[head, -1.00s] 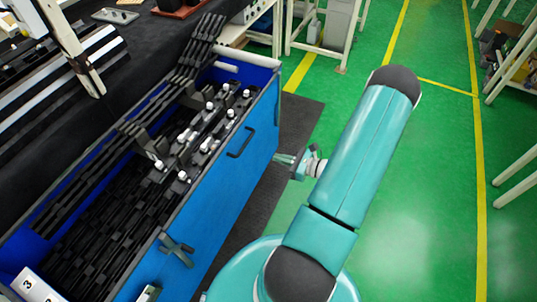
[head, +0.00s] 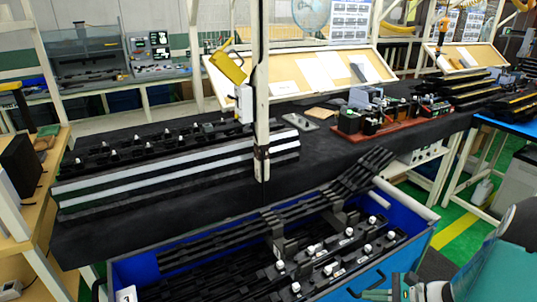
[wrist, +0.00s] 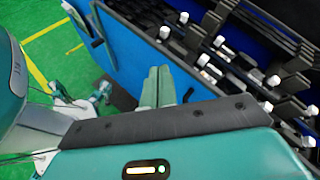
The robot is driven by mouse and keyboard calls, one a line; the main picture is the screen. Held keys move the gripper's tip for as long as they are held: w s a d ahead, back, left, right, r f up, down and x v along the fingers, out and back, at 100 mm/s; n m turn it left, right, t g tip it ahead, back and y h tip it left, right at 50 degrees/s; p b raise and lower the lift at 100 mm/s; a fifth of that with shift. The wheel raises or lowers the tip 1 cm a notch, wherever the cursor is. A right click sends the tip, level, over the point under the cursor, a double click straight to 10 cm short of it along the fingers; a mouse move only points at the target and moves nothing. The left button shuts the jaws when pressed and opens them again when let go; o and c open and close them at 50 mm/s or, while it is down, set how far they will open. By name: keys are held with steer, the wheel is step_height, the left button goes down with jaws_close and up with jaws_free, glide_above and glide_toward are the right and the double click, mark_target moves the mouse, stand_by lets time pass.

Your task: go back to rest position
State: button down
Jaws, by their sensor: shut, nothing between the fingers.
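My gripper (wrist: 158,86) shows in the wrist view as two teal fingers side by side, touching and empty. They are in front of the outer side of the blue bin (wrist: 112,55). In the head view my gripper (head: 385,290) is small at the bottom right edge, just outside the front wall of the blue bin (head: 415,250). The bin holds black trim strips (head: 185,285) and black clip rails with white knobs (head: 335,250). The rest of my arm is largely cut off at the right edge of the head view.
A black-covered table (head: 205,185) stands behind the bin and carries a striped rail fixture (head: 180,165). A light upright post (head: 262,90) rises at its front. A wooden shelf (head: 40,200) stands at the left. Green floor (wrist: 45,60) lies beside the bin.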

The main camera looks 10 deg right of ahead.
steer(key=s+a+r+n+h, duration=0.4)
steer(key=a+r+n, duration=0.5)
steer(key=r, duration=0.3)
steer(key=s+a+r+n+g+h, duration=0.1)
steer(key=s+a+r+n+h, duration=0.4)
steer(key=a+r+n, duration=0.5)
step_height(320, 180, up, 2)
steer(key=shift+a+r+n+g+h, duration=0.1)
steer(key=shift+a+n+g+h, duration=0.2)
steer(key=shift+n+h, duration=0.4)
